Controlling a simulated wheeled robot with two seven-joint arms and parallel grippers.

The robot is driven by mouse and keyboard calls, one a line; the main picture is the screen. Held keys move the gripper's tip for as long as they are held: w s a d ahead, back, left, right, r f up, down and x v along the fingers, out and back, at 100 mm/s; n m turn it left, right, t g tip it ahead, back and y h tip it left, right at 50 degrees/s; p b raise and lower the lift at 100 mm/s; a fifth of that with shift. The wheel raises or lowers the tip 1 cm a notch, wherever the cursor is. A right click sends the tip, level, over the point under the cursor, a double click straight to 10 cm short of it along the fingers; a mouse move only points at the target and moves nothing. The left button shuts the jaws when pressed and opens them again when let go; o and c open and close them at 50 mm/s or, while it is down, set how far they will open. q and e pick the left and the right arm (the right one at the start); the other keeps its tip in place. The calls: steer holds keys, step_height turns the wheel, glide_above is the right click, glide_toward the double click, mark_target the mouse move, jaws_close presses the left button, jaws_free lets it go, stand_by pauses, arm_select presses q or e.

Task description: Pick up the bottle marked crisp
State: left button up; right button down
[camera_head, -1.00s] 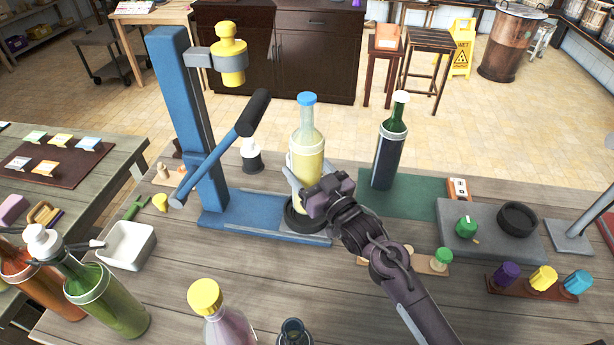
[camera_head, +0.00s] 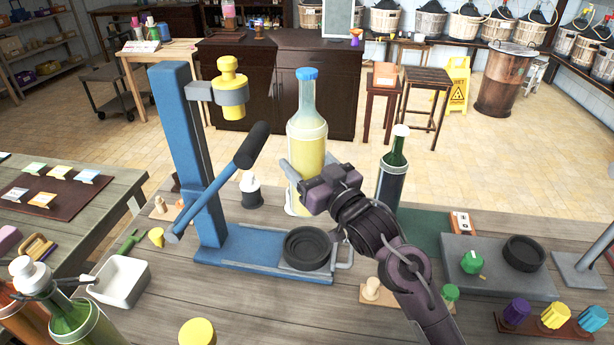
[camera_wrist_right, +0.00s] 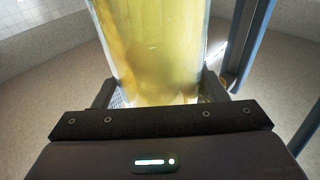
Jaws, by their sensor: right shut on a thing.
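A clear bottle of pale yellow liquid with a blue cap (camera_head: 307,135) is upright in my right gripper (camera_head: 302,185). My right gripper is shut around its lower body, and the bottle is held up above the blue press base. In the right wrist view the yellow bottle (camera_wrist_right: 158,50) fills the space between the two fingers. No word marking shows on the side of the bottle facing me, so I cannot read whether it says crisp. My left gripper is not in view.
A blue press (camera_head: 185,150) with a yellow head and lever stands left of the bottle. Its base carries a black round cup (camera_head: 305,250). A dark green bottle (camera_head: 393,175) stands right, behind my arm. A grey board (camera_head: 495,275) lies at right.

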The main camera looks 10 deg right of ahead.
mark_target(307, 137)
steer(key=shift+r+b, duration=0.3)
steer(key=shift+r, duration=2.55)
